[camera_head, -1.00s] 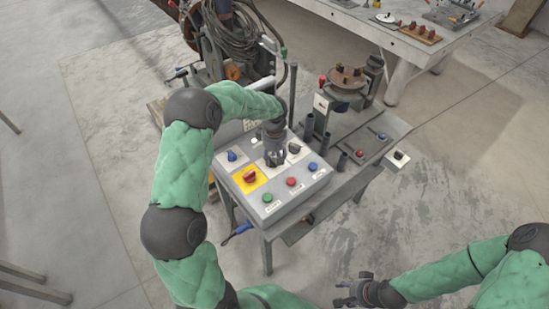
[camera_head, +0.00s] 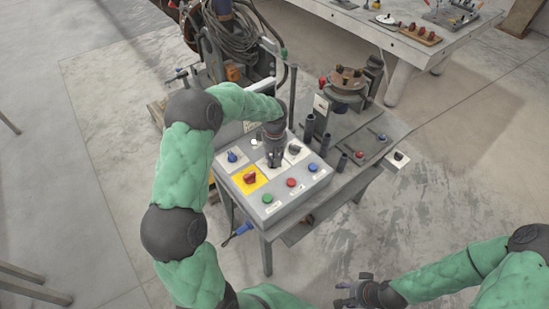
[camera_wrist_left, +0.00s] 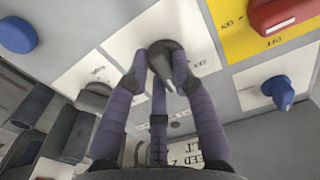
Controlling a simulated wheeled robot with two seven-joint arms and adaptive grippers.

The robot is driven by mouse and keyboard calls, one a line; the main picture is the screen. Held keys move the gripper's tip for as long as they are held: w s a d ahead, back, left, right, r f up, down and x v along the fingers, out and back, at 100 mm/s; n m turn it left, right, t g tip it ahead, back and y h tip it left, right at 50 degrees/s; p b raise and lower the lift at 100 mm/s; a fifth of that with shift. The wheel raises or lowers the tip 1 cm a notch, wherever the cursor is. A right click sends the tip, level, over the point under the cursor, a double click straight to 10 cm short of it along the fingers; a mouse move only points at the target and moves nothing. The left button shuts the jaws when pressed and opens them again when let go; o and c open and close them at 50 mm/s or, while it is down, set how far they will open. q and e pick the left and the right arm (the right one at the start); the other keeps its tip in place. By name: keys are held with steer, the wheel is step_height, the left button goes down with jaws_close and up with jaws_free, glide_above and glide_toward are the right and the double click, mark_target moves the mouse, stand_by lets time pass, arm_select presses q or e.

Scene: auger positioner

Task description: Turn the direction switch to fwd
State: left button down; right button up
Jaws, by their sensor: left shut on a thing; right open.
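The grey control panel (camera_head: 243,200) stands on a metal table. My left gripper (camera_head: 274,161) points down at a dark knob between the blue knob and a black knob. In the left wrist view my left gripper (camera_wrist_left: 162,82) is shut on this dark knob (camera_wrist_left: 168,62), fingers on both sides of it. The knob sits on a white plate (camera_wrist_left: 205,57) with small upside-down lettering that I cannot read for sure; its pointer aims toward the lower part of that view. My right gripper (camera_head: 350,289) is open and empty at the bottom, away from the panel.
A round turntable (camera_head: 347,76) stands behind right. The floor at right is clear.

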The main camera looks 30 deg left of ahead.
arm_select(q)
steer(key=m, duration=0.4)
steer(key=shift+s+p, duration=0.1)
steer(key=shift+p, duration=0.25)
steer(key=shift+s+m+p, duration=0.1)
steer(key=shift+m+p, duration=0.3)
steer(key=shift+m, duration=1.6)
steer(key=c, duration=1)
jaws_free()
steer(key=shift+c, duration=0.2)
step_height(320, 180, up, 12)
